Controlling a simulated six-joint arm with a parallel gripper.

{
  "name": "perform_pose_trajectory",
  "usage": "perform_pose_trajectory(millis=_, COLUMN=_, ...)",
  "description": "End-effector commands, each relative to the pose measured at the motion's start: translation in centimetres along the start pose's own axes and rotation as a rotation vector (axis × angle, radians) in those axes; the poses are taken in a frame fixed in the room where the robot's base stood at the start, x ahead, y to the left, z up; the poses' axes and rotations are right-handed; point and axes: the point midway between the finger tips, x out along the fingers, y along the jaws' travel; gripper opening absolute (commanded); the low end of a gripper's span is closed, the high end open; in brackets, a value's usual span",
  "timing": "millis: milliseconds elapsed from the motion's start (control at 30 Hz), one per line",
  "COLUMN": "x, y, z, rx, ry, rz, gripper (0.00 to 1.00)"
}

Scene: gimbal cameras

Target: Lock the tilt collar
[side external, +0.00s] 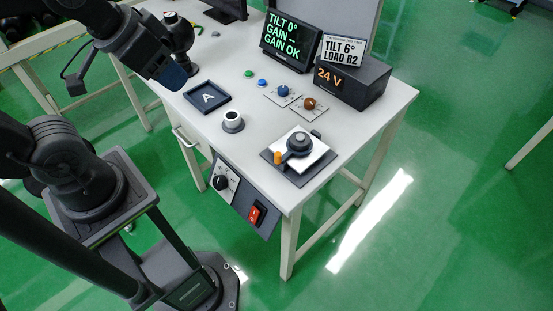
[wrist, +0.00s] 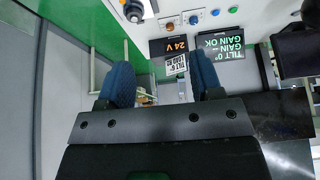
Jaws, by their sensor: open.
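My gripper (side external: 172,78) is raised over the back left of the bench in the side view, its blue fingertips pointing down and right. In the wrist view my two blue fingers (wrist: 162,82) are apart, with nothing between them. A round black part with an orange lever (side external: 298,144) sits on a white plate at the bench's near right corner, well away from my gripper; it may be the tilt collar, but I cannot tell for sure. A screen (side external: 290,42) reads TILT 0°, GAIN —, GAIN OK. A card (side external: 343,49) reads TILT 6°, LOAD R2.
A 24 V box (side external: 351,82) stands at the back right. A tray marked A (side external: 207,96), a white-topped cylinder (side external: 233,121), a blue knob (side external: 283,91) and an orange knob (side external: 309,104) are on the bench. A front panel (side external: 240,197) carries a black knob and red switch.

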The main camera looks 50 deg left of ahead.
Motion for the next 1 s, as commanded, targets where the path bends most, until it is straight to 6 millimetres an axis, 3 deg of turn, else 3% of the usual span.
perform_pose_trajectory(millis=267, x=1.9, y=1.9, z=-1.6, rx=0.322, ry=-0.150, rz=-0.018, gripper=0.33)
perform_pose_trajectory(millis=600, x=6.7, y=7.0, z=-3.6, rx=0.924, ry=-0.377, rz=-0.073, gripper=0.00)
perform_pose_trajectory(millis=833, x=10.7, y=11.7, z=-3.8, rx=1.337, ry=-0.512, rz=-0.134, gripper=0.00)
perform_pose_trajectory(millis=1000, x=13.9, y=15.6, z=-2.8, rx=1.641, ry=-0.603, rz=-0.195, gripper=0.00)
